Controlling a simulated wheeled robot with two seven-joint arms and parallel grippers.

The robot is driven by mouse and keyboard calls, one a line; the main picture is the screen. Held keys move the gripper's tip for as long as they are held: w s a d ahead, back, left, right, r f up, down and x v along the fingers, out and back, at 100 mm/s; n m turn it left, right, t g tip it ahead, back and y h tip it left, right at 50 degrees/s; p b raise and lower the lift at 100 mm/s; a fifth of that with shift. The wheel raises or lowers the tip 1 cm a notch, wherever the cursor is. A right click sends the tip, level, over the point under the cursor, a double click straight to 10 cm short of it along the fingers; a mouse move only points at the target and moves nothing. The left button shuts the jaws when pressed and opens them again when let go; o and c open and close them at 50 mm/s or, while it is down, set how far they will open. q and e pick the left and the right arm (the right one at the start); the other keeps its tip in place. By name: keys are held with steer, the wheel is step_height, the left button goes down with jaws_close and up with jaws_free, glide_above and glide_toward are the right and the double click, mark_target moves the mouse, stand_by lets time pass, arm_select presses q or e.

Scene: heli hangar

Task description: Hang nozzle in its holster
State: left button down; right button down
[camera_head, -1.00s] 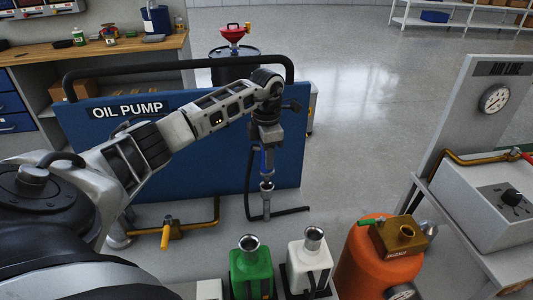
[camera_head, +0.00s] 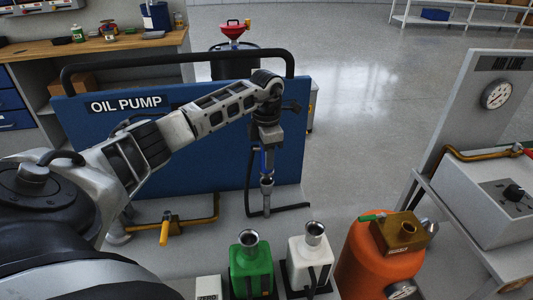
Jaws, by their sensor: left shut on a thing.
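A black hose (camera_head: 248,185) runs beside the nozzle and bends along the base. I cannot make out the holster; my arm covers part of the panel, and a dark fitting (camera_head: 292,106) shows at its right edge. My right gripper is not in view.
A green can (camera_head: 250,270), a white can (camera_head: 311,262) and an orange tank (camera_head: 375,262) stand in front. A yellow-handled valve (camera_head: 165,232) is at lower left. A black rail (camera_head: 180,61) tops the panel. A grey gauge stand (camera_head: 450,120) is at right. Open floor lies behind.

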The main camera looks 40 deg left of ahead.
arm_select(q)
steer(key=shift+f+b, duration=0.8)
steer(key=shift+f, duration=0.5)
steer(key=shift+c, duration=2.3)
jaws_free()
